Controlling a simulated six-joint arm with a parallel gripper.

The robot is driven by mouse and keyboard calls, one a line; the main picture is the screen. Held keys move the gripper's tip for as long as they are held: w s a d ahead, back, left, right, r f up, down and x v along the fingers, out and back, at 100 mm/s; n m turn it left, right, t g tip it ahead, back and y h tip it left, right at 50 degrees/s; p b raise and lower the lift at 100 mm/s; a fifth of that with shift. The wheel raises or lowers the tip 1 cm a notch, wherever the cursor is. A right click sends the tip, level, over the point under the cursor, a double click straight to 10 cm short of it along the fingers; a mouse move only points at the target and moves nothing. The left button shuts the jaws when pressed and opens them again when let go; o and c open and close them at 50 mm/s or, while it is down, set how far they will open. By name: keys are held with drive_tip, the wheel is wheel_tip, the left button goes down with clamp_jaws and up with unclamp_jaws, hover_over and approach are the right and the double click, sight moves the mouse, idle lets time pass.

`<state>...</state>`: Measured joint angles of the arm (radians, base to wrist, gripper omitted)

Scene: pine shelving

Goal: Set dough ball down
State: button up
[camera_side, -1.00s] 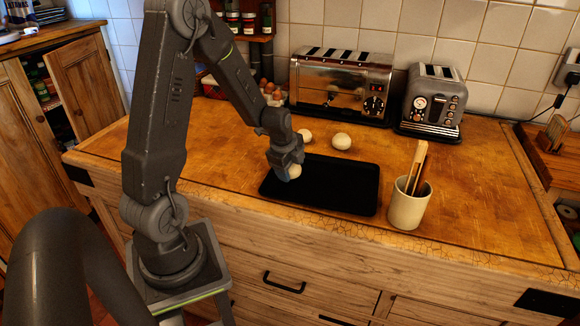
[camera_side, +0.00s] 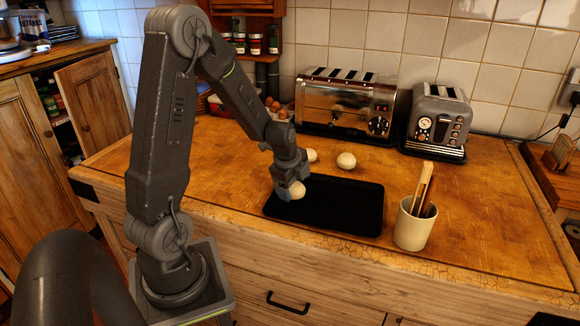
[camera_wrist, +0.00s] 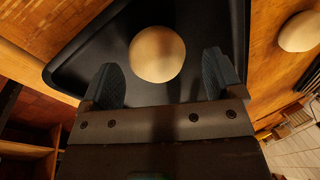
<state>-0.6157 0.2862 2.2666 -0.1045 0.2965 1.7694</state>
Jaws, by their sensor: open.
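A pale round dough ball (camera_side: 297,189) is at the left end of the black tray (camera_side: 345,207). In the wrist view the dough ball (camera_wrist: 157,54) lies on the dark tray (camera_wrist: 205,20), between and just beyond my fingertips, with gaps at both sides. My gripper (camera_side: 290,190) is open, low over the tray's left end; its two dark fingers also show in the wrist view (camera_wrist: 164,78). Two more dough balls lie on the counter behind the tray, one clear of my arm (camera_side: 346,161) and one partly hidden by it (camera_side: 311,155).
A cream pot with wooden utensils (camera_side: 413,228) stands close to the tray's right end. A large chrome toaster (camera_side: 345,105) and a smaller grey toaster (camera_side: 437,122) stand along the tiled wall. The wooden counter (camera_side: 480,210) is clear at the right.

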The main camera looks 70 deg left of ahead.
drive_tip(key=v, duration=0.9)
drive_tip(key=s+d+r+n+t, duration=0.1)
drive_tip(key=s+d+r+n, duration=0.2)
drive_tip(key=d, duration=0.4)
drive_tip(key=s+d+r+n+h, duration=0.1)
drive_tip(key=s+d+r+n, duration=0.2)
drive_tip(key=s+d+n, duration=0.1)
drive_tip(key=s+d+r+n+t, duration=0.1)
drive_tip(key=s+d+r+n, duration=0.3)
drive_tip(key=d, duration=0.5)
drive_tip(key=shift+d+n+t+h, duration=0.3)
drive_tip(key=shift+d+n, duration=0.1)
drive_tip(key=shift+n, duration=0.2)
